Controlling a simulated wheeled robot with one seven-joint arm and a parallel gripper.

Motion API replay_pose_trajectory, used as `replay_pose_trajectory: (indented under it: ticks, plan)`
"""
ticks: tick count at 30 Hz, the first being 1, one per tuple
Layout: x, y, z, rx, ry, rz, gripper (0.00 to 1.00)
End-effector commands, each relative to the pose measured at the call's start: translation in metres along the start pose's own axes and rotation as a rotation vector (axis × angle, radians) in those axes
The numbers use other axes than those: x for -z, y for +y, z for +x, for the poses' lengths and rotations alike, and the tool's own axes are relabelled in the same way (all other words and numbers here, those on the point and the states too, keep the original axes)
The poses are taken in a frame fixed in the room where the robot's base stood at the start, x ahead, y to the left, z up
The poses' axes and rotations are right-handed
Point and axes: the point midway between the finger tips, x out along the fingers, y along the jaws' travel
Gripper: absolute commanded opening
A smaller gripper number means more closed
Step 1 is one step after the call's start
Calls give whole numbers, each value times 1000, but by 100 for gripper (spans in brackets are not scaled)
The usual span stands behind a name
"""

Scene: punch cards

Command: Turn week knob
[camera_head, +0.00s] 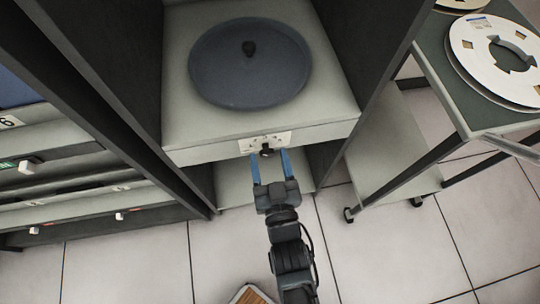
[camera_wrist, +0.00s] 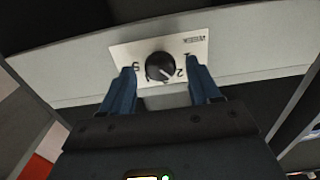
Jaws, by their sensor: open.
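The week knob (camera_wrist: 160,67) is a round black dial with a light pointer mark, set on a pale label plate (camera_wrist: 190,50) with numbers around it. In the wrist view the mark points to the lower right, near the 2. In the head view the knob (camera_head: 266,151) sits on the front edge of a grey shelf. My gripper (camera_head: 270,165) is open, its blue fingers pointing at the plate. In the wrist view the fingers (camera_wrist: 163,85) stand left and right of the knob, with gaps on both sides. I cannot tell how deep they reach.
A dark round disc (camera_head: 250,80) with a small black knob lies on the shelf (camera_head: 185,125). Dark cabinet walls flank the shelf. A cart (camera_head: 470,110) with tape reels (camera_head: 495,50) stands at right. Drawers (camera_head: 60,165) are at left. The tiled floor is mostly clear.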

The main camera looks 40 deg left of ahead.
Motion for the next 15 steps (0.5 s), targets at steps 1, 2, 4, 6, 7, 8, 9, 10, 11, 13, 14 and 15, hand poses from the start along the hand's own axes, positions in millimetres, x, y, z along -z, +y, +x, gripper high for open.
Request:
replay_pose_trajectory:
  ticks: [1, 2, 4, 6, 7, 8, 9, 10, 11, 13, 14, 15]
  plan:
    - [0, 0, 5, 0, 1, 0, 62]
    - [0, 0, 6, 0, 1, -1, 62]
    - [0, 0, 9, 0, 0, -1, 62]
    - [0, 0, 10, 0, -1, -1, 62]
    - [0, 0, 10, 0, -1, -1, 62]
    - [0, 0, 10, 0, -1, -1, 62]
    - [0, 0, 10, 0, -1, -1, 62]
    - [0, 0, 10, 0, -1, -1, 62]
    - [0, 0, 10, 0, -1, -1, 62]
    - [0, 0, 10, 0, -1, -1, 59]
    - [0, 0, 10, 0, 0, -1, 56]
    - [0, 0, 10, 0, 0, -1, 52]
